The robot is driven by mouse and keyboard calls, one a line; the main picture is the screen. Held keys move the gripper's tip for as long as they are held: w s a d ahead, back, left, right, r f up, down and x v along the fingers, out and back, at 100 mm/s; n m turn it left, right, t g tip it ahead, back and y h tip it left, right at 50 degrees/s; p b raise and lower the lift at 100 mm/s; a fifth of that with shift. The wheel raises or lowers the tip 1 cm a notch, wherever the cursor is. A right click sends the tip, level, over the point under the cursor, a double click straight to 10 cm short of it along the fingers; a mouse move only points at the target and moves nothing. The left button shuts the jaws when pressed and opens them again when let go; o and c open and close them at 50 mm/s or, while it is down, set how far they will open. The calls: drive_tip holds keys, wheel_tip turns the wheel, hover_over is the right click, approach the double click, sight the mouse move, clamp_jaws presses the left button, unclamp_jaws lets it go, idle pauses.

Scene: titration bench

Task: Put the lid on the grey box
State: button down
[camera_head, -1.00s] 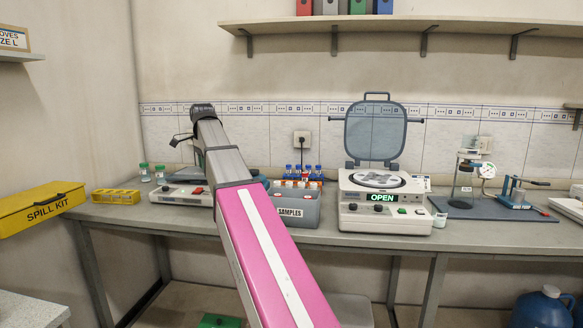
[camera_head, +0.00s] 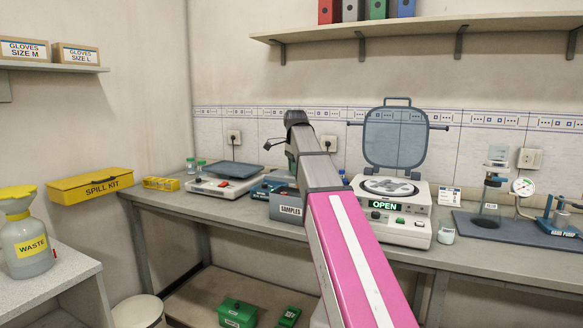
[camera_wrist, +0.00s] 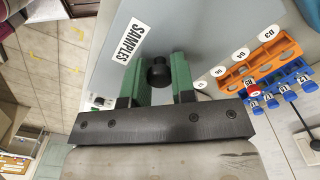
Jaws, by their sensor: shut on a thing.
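The grey box (camera_head: 287,205) with the SAMPLES label stands on the bench, left of my arm in the head view. In the wrist view my gripper (camera_wrist: 158,62) is shut on a black knob (camera_wrist: 158,76) between its green fingers. The knob stands on a flat grey-blue panel (camera_wrist: 210,30), which looks like the lid and carries a SAMPLES label (camera_wrist: 130,41). In the head view my arm mostly hides the gripper and part of the box. I cannot tell whether the panel touches the box.
An orange and blue rack (camera_wrist: 258,75) with tubes is close to the panel's right side in the wrist view. The centrifuge (camera_head: 400,230) stands right of the box with its lid raised. A white device (camera_head: 222,187) with a dark plate (camera_head: 237,168) stands to the left.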

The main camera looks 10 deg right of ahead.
drive_tip(key=shift+s+d+f, duration=0.2)
drive_tip(key=shift+d+f, duration=0.1)
drive_tip(key=shift+f, duration=2.1)
